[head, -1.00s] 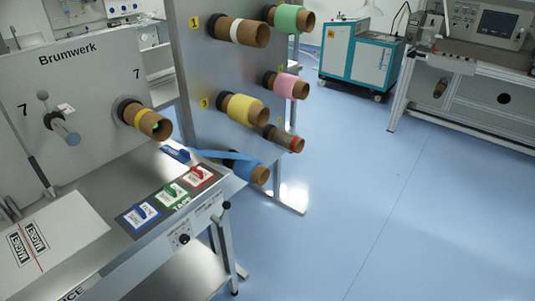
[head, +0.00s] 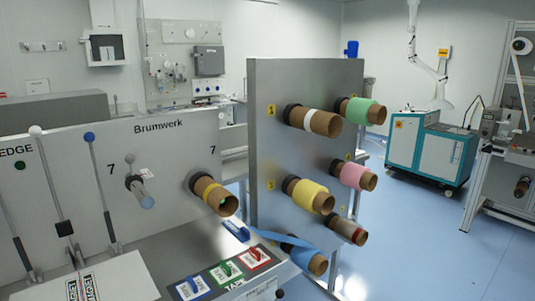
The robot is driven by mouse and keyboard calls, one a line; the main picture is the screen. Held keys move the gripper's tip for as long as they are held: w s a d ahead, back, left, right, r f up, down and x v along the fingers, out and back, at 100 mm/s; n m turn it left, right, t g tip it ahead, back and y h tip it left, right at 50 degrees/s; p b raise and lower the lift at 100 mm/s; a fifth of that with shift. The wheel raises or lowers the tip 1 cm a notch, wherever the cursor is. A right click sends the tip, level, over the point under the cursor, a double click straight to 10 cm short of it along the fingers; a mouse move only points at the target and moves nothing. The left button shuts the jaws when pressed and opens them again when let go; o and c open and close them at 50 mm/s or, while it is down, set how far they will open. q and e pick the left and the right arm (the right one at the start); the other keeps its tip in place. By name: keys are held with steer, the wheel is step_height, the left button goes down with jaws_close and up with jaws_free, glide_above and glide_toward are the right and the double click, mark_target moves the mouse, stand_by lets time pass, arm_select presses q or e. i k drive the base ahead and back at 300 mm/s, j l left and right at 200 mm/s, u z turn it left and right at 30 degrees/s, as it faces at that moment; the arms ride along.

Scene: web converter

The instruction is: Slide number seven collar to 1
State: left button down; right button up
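A grey upright panel marked Brumwerk (head: 75,150) carries two stations, each labelled 7. At the left 7, a bare metal shaft (head: 141,192) with a pale blue end sticks out toward me, with a dark collar (head: 134,182) around its base. I cannot make out a scale or a 1 beside these shafts. Neither of my grippers is in view.
Two tall levers (head: 103,185) stand left of the shaft. A metal rack panel (head: 262,90) with several colored rolls stands to the right. A teal cabinet (head: 428,150) stands behind, with open blue floor before it.

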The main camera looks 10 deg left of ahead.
mark_target(129, 159)
steer(key=u, duration=0.4)
steer(key=j+u, duration=0.1)
steer(key=u, duration=0.3)
steer(key=i+u, duration=0.1)
steer(key=u, duration=0.3)
